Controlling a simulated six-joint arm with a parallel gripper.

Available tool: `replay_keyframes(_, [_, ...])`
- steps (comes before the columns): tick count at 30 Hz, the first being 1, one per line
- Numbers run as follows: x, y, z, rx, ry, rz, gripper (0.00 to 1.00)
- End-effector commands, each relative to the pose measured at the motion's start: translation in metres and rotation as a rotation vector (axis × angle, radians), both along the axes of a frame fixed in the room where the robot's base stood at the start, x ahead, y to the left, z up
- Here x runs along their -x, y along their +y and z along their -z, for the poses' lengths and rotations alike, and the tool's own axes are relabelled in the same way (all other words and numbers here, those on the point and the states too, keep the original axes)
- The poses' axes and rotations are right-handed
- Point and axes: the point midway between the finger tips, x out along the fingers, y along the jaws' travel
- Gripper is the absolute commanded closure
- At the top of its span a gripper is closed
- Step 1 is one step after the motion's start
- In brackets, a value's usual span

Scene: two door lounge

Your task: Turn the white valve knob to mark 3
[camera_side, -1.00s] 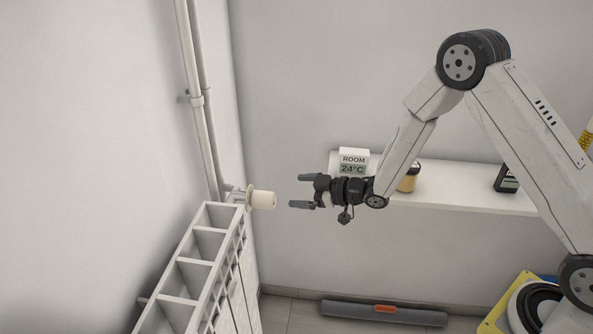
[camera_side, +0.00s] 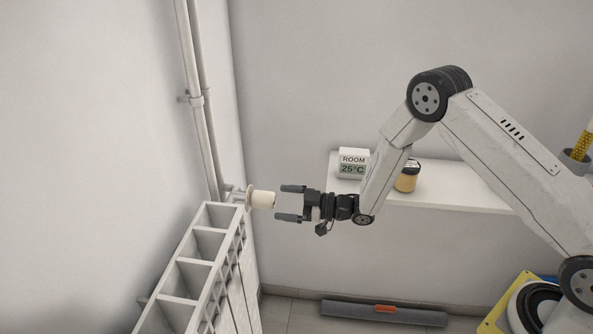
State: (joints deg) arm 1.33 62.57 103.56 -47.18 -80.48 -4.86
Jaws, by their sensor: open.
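The white valve knob (camera_side: 263,199) is a short cream cylinder at the top end of the white radiator (camera_side: 201,262), pointing right toward my gripper. Its number marks cannot be read in this view. My gripper (camera_side: 286,203) is open and level, with its two dark fingers pointing left at the knob. The fingertips are just to the right of the knob's end face, with a small gap. Nothing is between the fingers.
White pipes (camera_side: 203,120) rise from the valve along the corner. A room thermometer (camera_side: 353,163) reading 25°C and a yellowish jar (camera_side: 407,177) stand on the white shelf (camera_side: 460,188) behind my arm. A grey roll (camera_side: 384,313) lies on the floor.

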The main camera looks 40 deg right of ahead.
Motion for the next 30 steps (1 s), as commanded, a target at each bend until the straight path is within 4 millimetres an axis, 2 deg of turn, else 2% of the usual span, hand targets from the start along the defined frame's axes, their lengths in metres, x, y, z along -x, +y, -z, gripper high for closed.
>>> replay_keyframes(12, [-0.033, 0.034, 0.0, 0.0, -0.001, -0.001, 0.01])
replay_keyframes(26, [-0.04, 0.04, 0.0, 0.0, 0.0, 0.0, 0.01])
replay_keyframes(30, [-0.04, 0.04, 0.0, 0.0, 0.0, 0.0, 0.45])
